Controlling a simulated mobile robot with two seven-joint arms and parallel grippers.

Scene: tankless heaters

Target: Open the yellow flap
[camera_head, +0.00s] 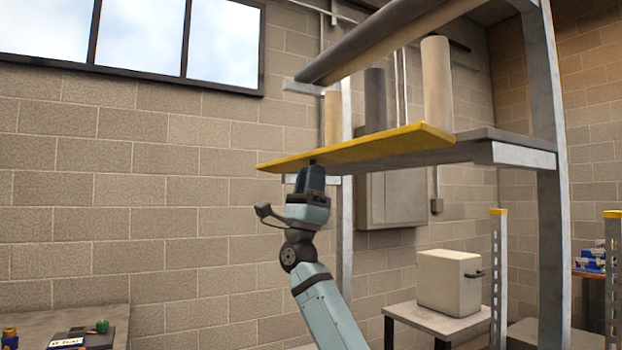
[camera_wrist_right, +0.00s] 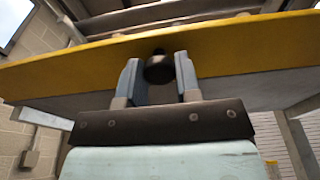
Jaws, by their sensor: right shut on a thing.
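The yellow flap (camera_head: 370,147) is a long panel along the front of a high metal rack shelf. In the head view it lies nearly level, with cylinders standing behind it. In the right wrist view the flap (camera_wrist_right: 235,50) crosses the whole picture. A round black knob (camera_wrist_right: 159,68) sits on its edge. My right gripper (camera_head: 310,172) is below the flap, pointing up, with its fingers around the knob. In the wrist view its fingers (camera_wrist_right: 159,80) stand on either side of the knob. My left gripper is not in view.
A grey rack post (camera_head: 553,200) stands at right. Below are a beige box (camera_head: 449,281) on a small table (camera_head: 430,321) and yellow-topped posts (camera_head: 498,270). A bench (camera_head: 45,322) with small items is at lower left. The space before the brick wall (camera_head: 150,220) looks clear.

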